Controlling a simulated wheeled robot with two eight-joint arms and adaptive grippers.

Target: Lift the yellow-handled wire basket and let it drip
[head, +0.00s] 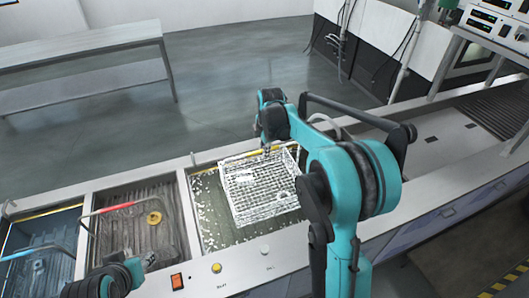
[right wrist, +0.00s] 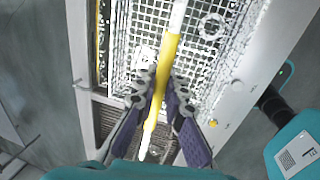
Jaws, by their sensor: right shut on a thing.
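The wire basket (head: 250,203) shows as a pale, glinting mesh box over the right-hand tank (head: 208,215), turned slightly against the tank's sides. I cannot tell whether its bottom is clear of the liquid. The yellow handle (right wrist: 171,48) runs lengthwise through the right wrist view, with the mesh below it. My right gripper (right wrist: 162,84) is shut on this handle, one finger on each side. In the head view my right gripper (head: 267,148) is small and partly hidden at the basket's back edge. My left gripper (head: 146,261) is low at the left; its fingers are unclear.
A blue-lit tank (head: 40,245) is at far left. A red switch (head: 177,281) and yellow button (head: 217,268) sit on the front rim. Clear counter (head: 440,150) lies to the right.

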